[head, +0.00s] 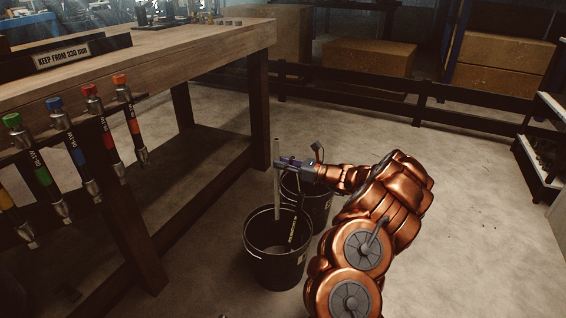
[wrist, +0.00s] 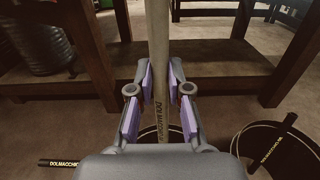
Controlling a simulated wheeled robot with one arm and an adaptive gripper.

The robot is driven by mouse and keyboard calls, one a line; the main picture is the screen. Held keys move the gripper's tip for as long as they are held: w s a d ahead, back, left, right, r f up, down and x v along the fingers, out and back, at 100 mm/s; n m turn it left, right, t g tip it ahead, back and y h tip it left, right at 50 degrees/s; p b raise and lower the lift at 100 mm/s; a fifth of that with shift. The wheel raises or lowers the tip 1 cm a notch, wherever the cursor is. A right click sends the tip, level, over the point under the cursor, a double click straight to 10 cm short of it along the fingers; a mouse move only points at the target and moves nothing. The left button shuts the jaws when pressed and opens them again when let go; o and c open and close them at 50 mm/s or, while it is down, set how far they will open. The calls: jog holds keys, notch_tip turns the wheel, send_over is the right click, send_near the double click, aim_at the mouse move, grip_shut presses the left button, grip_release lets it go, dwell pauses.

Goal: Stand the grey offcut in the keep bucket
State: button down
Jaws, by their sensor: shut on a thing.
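My gripper (head: 283,163) is shut on the grey offcut (head: 277,185), a thin, roughly upright tube. In the wrist view the grey offcut (wrist: 158,55) stands between the two purple-padded fingers (wrist: 158,92), with dark lettering along it. Its lower part overlaps the opening of the front black bucket (head: 262,272) in the head view; I cannot tell whether its end is below the rim. A second black bucket (head: 322,207) stands behind, partly hidden by my gripper. I can read no keep label on either bucket.
A dark hose piece (head: 292,231) with pale lettering shows at the front bucket. The wooden bench (head: 200,62) stands left, with a "KEEP FROM 330 mm" sign (head: 64,57) and several colour-banded hoses (head: 101,130) along its edge. Floor (head: 450,220) on the right is clear.

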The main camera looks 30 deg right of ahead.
notch_tip(320, 180, down, 20)
jog(key=b, duration=0.8)
dwell(1.6)
jog(key=shift+f, duration=0.15)
jog(key=c, duration=1)
grip_release()
jog(key=v, duration=1.2)
